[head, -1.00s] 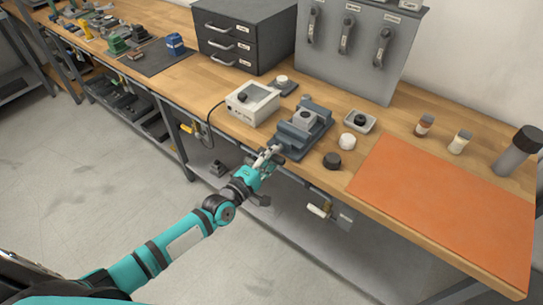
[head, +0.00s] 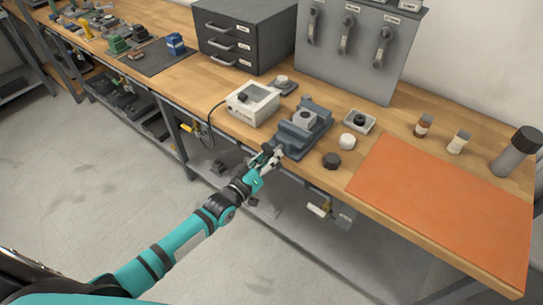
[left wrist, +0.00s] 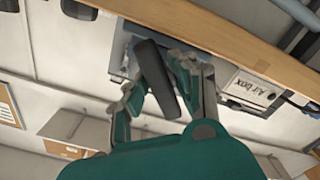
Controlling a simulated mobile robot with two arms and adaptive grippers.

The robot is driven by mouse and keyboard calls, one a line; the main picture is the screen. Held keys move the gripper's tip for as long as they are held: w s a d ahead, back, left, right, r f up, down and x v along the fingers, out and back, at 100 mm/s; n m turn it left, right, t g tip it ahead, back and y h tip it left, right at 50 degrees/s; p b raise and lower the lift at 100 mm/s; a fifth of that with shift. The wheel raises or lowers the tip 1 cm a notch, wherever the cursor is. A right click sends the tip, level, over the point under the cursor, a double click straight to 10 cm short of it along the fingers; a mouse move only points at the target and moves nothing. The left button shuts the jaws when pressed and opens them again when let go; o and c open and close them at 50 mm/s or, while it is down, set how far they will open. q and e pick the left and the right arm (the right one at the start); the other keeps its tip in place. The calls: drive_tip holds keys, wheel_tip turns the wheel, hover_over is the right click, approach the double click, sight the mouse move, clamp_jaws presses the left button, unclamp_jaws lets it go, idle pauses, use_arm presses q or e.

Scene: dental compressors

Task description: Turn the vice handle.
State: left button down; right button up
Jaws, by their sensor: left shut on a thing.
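The grey vice (head: 301,128) stands at the front edge of the wooden workbench, with a light grey block between its jaws. My left gripper (head: 272,155) is at the front of the vice, just off the bench edge. In the left wrist view, my left gripper (left wrist: 158,75) is shut on the vice handle (left wrist: 156,80), a dark bar that stands tilted between the two fingers. In the head view the gripper mostly hides the handle. My right gripper is in neither view.
The bench edge (left wrist: 230,48) runs close above the gripper in the wrist view.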

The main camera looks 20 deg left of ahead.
use_arm(q)
drive_tip(key=m, duration=0.4)
drive_tip(key=shift+f+m, duration=0.2)
drive_tip(key=shift+m, duration=0.1)
drive_tip(key=m, duration=0.3)
drive_tip(key=shift+a+m, duration=0.1)
drive_tip(key=shift+m, duration=2)
drive_tip(key=shift+a+m, duration=0.1)
drive_tip(key=shift+m, duration=1.8)
drive_tip(key=c, duration=1.3)
unclamp_jaws()
drive_tip(key=shift+o, duration=0.5)
drive_tip(key=shift+r, duration=0.1)
